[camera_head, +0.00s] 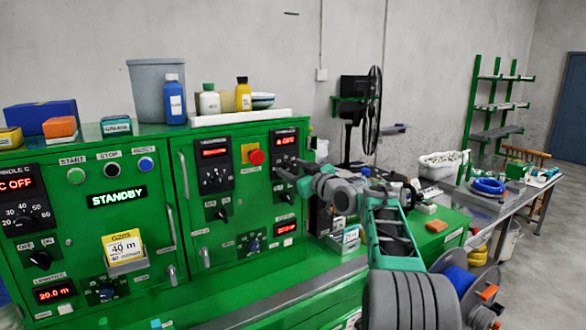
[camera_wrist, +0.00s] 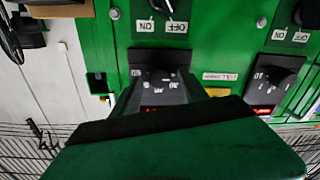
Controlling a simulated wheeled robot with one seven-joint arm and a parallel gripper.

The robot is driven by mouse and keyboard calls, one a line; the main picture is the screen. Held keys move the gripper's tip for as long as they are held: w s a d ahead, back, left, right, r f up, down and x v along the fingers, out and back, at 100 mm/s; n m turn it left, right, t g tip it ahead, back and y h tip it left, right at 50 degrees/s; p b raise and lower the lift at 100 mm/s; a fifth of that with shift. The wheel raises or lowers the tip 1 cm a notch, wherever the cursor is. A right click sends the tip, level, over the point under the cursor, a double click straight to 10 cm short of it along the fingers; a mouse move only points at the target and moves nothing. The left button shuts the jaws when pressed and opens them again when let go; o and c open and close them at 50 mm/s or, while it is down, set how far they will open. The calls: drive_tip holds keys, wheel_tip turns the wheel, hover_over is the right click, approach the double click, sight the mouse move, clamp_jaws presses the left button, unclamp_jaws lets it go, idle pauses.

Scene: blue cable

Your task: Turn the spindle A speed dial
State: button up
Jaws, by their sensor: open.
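The spindle A panel (camera_head: 285,141) is a black plate with a red "A OFF" readout at the upper right of the green cabinet. Its speed dial, below the readout, is partly hidden by my gripper in the head view. My gripper (camera_head: 290,180) is in front of this panel, pointing at it. In the wrist view, which is upside down, the black spindle A dial (camera_wrist: 155,72) shows just ahead between the fingers of my gripper (camera_wrist: 162,84). The fingers are open around the dial area; whether they touch it cannot be told.
The spindle B dial panel (camera_head: 213,165) is to the left, with a red emergency button (camera_head: 256,157) on yellow between them. An ON/OFF switch (camera_head: 286,197) sits below the dial. Bottles (camera_head: 208,99) stand on the cabinet top. A fan (camera_head: 372,110) stands behind, right.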

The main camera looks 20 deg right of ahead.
drive_tip(key=shift+c, duration=0.4)
clamp_jaws()
drive_tip(key=shift+m, duration=0.3)
drive_tip(key=m+b, duration=0.1)
drive_tip(key=m, duration=0.2)
drive_tip(key=shift+f, duration=0.1)
drive_tip(key=m, duration=0.5)
drive_tip(key=shift+d+b, duration=0.1)
drive_tip(key=shift+b, duration=0.2)
drive_tip(key=m, duration=0.4)
drive_tip(key=shift+m+p, duration=0.35)
drive_tip(key=shift+m, duration=0.05)
drive_tip(key=m+p, duration=0.1)
drive_tip(key=m, duration=0.3)
drive_tip(key=shift+m+t, duration=0.3)
drive_tip(key=shift+m, duration=0.1)
